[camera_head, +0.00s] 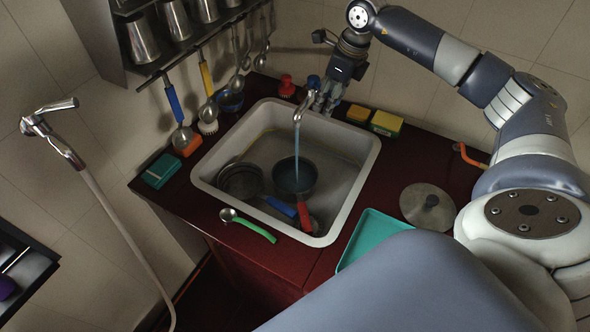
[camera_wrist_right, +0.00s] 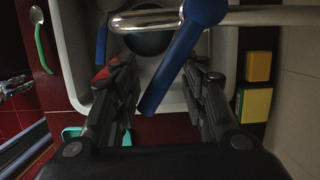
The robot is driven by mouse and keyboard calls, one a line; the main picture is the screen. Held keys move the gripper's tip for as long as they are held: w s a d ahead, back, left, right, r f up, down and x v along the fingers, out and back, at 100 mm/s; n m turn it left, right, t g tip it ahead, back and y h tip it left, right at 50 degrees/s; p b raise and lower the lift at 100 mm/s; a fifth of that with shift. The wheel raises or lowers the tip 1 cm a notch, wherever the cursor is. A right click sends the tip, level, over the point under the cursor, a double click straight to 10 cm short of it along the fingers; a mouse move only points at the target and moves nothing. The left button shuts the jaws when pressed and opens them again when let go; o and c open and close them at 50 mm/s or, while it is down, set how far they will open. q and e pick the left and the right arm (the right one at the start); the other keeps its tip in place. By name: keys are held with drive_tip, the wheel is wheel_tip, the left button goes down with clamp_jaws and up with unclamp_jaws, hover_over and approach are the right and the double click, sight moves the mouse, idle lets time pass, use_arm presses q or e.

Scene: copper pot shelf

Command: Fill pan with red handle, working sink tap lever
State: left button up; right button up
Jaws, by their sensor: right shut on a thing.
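The pan with the red handle (camera_head: 297,176) sits in the sink (camera_head: 364,160), its red handle toward the near side. A stream of water falls from the tap (camera_head: 308,101) into it, and water shows inside. The pan also shows partly behind the tap in the right wrist view (camera_wrist_right: 148,43). My right gripper (camera_head: 328,96) is at the tap on the back edge of the sink. In the right wrist view the blue tap lever (camera_wrist_right: 176,75) lies between the fingers of my right gripper (camera_wrist_right: 160,70), which is shut on it.
A dark pan with a blue handle (camera_head: 240,181) lies left in the sink. A green-handled spoon (camera_head: 250,225) is on the front counter. A lid (camera_head: 420,205), a teal tray (camera_head: 366,228) and sponges (camera_head: 386,122) lie to the right. Utensils hang on the left wall.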

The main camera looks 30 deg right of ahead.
drive_tip(key=shift+a, duration=0.15)
drive_tip(key=shift+w+d+r, duration=0.2)
drive_tip(key=shift+w+d, duration=0.1)
drive_tip(key=shift+d, duration=0.3)
drive_tip(key=shift+w+d, duration=0.1)
drive_tip(key=shift+w+d+f, duration=0.15)
drive_tip(key=shift+w+d, duration=0.15)
drive_tip(key=shift+d, duration=0.25)
drive_tip(key=shift+w+d, duration=0.3)
drive_tip(key=shift+d, duration=0.45)
